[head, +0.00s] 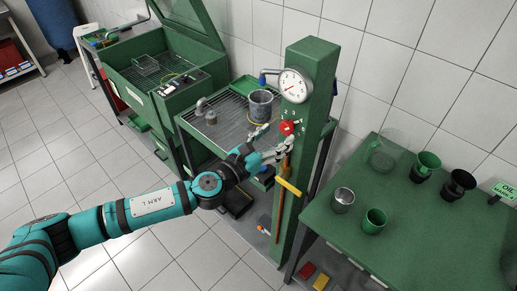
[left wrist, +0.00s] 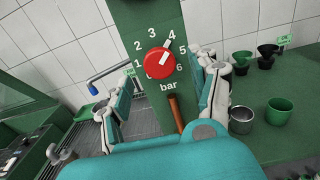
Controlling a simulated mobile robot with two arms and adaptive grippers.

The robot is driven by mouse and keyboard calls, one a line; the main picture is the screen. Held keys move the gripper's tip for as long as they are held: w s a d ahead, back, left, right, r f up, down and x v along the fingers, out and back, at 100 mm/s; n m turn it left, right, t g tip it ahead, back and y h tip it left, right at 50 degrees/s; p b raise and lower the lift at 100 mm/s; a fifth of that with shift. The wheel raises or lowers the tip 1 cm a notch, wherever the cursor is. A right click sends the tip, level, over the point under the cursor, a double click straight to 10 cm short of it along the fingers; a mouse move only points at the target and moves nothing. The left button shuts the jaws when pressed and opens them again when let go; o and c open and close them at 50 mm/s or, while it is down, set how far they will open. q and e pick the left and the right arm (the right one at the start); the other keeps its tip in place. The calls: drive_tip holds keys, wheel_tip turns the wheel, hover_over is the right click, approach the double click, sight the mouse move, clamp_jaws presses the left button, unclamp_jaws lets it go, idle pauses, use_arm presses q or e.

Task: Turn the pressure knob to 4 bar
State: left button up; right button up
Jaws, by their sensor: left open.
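The red pressure knob (head: 287,127) sits on the front of the green post (head: 312,75), below a round white gauge (head: 293,86). In the left wrist view the knob (left wrist: 160,62) is ringed by printed numbers above the word bar, and its white pointer line points up and right towards the 4. The gauge needle is too small to read. My left gripper (head: 279,147) is open just below and in front of the knob. In the wrist view its fingers (left wrist: 161,75) stand apart on either side of the knob, with gaps, not touching it. My right gripper is out of view.
A hammer-like tool with a yellow part (head: 288,187) hangs on the post below the knob. A green table (head: 420,235) with cups and funnels stands at right. A slatted bench (head: 222,132) with a grey cylinder (head: 261,106) stands behind left. Tiled floor is clear at left.

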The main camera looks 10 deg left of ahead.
use_arm(q)
drive_tip(key=v, duration=0.8)
drive_tip(key=shift+a, duration=0.1)
